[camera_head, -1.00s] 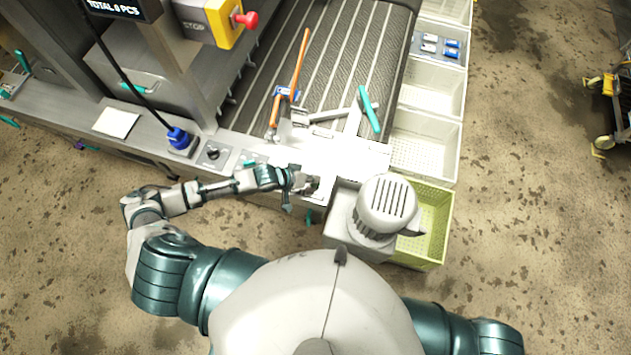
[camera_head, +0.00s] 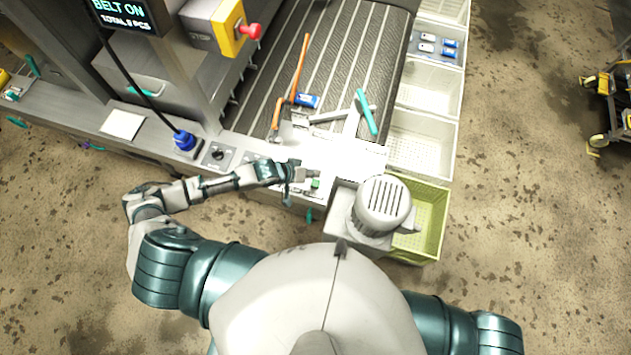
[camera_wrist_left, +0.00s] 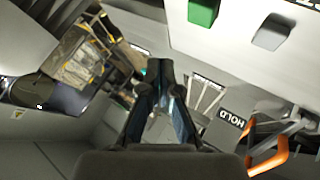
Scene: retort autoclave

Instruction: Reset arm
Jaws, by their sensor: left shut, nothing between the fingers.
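My left gripper (camera_head: 306,174) is over the near edge of the machine's front panel, beside a green button (camera_head: 315,183). Its fingers are shut with nothing between them. In the left wrist view the closed fingers (camera_wrist_left: 160,75) point away from the camera, with the green button (camera_wrist_left: 203,12) and a grey button (camera_wrist_left: 272,32) above them to the right. The gripper appears apart from the buttons. My left arm reaches in from the left along the panel. My right gripper is not in view.
A striped conveyor belt (camera_head: 335,50) carries a blue item (camera_head: 307,101) by an orange guide rail (camera_head: 290,90). A grey motor (camera_head: 382,205) stands right of my gripper. White crates (camera_head: 428,85) and a green crate (camera_head: 432,215) line the right. The screen (camera_head: 125,14) reads BELT ON.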

